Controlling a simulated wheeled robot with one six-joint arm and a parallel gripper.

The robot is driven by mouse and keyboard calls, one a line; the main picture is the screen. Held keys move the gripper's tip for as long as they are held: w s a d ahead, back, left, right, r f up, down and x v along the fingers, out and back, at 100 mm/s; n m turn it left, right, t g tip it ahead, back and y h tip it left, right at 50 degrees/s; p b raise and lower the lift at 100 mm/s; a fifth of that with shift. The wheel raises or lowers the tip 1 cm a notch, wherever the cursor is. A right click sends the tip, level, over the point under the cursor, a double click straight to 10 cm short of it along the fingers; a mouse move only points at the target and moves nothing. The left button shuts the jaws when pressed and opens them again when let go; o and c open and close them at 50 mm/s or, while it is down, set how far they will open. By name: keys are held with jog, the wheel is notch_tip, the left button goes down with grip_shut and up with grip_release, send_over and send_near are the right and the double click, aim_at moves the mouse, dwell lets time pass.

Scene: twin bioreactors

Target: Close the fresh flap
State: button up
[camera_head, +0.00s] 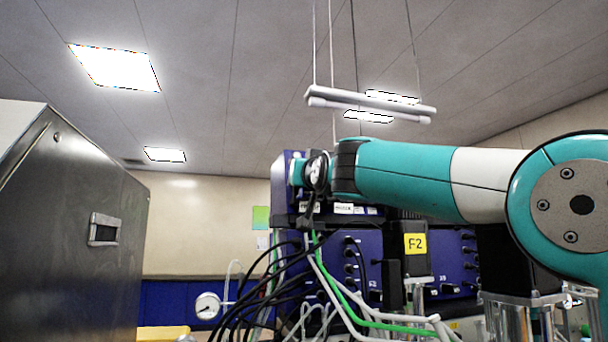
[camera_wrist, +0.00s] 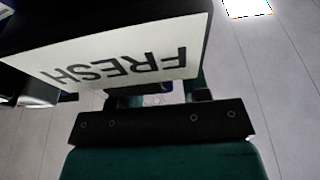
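A white panel with the word FRESH (camera_wrist: 120,57) in black capitals, upside down in the wrist view, fills the upper left. It sits on a dark body, and I cannot tell whether the flap is open or shut. My gripper (camera_wrist: 160,99) is just below the panel's lower edge in the wrist view. Its two fingers stand apart with a gap between them, and the panel may hide their tips. I cannot tell whether it touches the panel. In the head view my teal arm reaches left across the equipment, and the FRESH label does not show there.
Blue equipment racks (camera_head: 355,255) with many black, green and white cables (camera_head: 275,290) stand below my arm. A yellow F2 label (camera_head: 415,243) marks one unit. A steel cabinet (camera_head: 75,230) stands at left, and a round gauge (camera_head: 207,306) sits between. A lamp (camera_head: 370,102) hangs above.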

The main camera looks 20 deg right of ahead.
jog(key=b+v, duration=0.8)
jog(key=v, duration=0.9)
jog(key=shift+s, duration=0.2)
notch_tip(320, 180, up, 11)
jog(key=g+p, duration=0.7)
jog(key=p, duration=1)
jog(key=p+x, duration=0.1)
jog(key=x, duration=0.7)
jog(key=p+x, duration=0.1)
jog(key=x, duration=0.8)
jog(key=shift+s+f, duration=0.1)
jog(key=shift+f, duration=0.15)
